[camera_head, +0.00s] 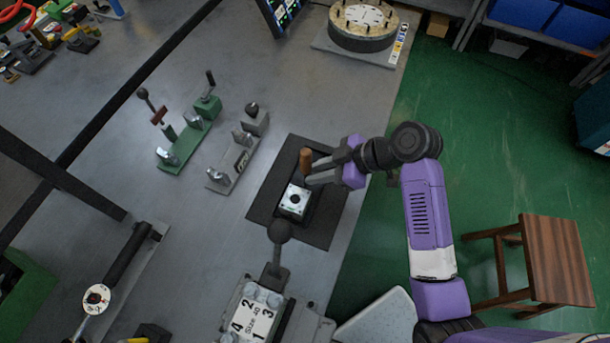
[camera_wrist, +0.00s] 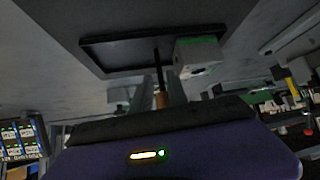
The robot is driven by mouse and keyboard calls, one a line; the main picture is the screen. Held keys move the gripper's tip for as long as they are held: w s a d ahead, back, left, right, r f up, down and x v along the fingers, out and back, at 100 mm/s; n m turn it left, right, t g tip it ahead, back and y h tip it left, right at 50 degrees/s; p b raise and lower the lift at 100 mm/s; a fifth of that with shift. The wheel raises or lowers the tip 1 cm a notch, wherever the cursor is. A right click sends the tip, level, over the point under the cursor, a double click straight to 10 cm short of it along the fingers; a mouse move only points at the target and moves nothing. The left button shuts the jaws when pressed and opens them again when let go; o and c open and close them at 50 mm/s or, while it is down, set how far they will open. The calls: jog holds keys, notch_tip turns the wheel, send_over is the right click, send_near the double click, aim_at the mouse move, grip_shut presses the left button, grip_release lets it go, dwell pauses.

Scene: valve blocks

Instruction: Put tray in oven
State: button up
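No oven shows in either view. A dark, flat, tray-like plate (camera_head: 268,205) lies on the grey bench in the head view; it shows near the top of the wrist view (camera_wrist: 105,57). A small block with a white top (camera_head: 295,200) sits on it, and a rod with a brown wooden handle (camera_head: 305,160) stands beside the block. My gripper (camera_head: 312,175) is at this handle, its fingers pointing left above the plate. In the wrist view the handle (camera_wrist: 162,99) shows between the two fingers. Whether they press on it I cannot tell.
A green clamp (camera_head: 185,140) and a grey clamp (camera_head: 238,155) stand left of the plate. A ball-topped lever (camera_head: 279,232) with a numbered block (camera_head: 255,312) is close in front. A round fixture (camera_head: 362,25) stands at the back. A wooden stool (camera_head: 555,260) is on the green floor.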

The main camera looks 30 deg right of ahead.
aim_at(305, 185)
jog(key=shift+x, duration=2)
grip_shut()
jog(key=shift+r, duration=0.1)
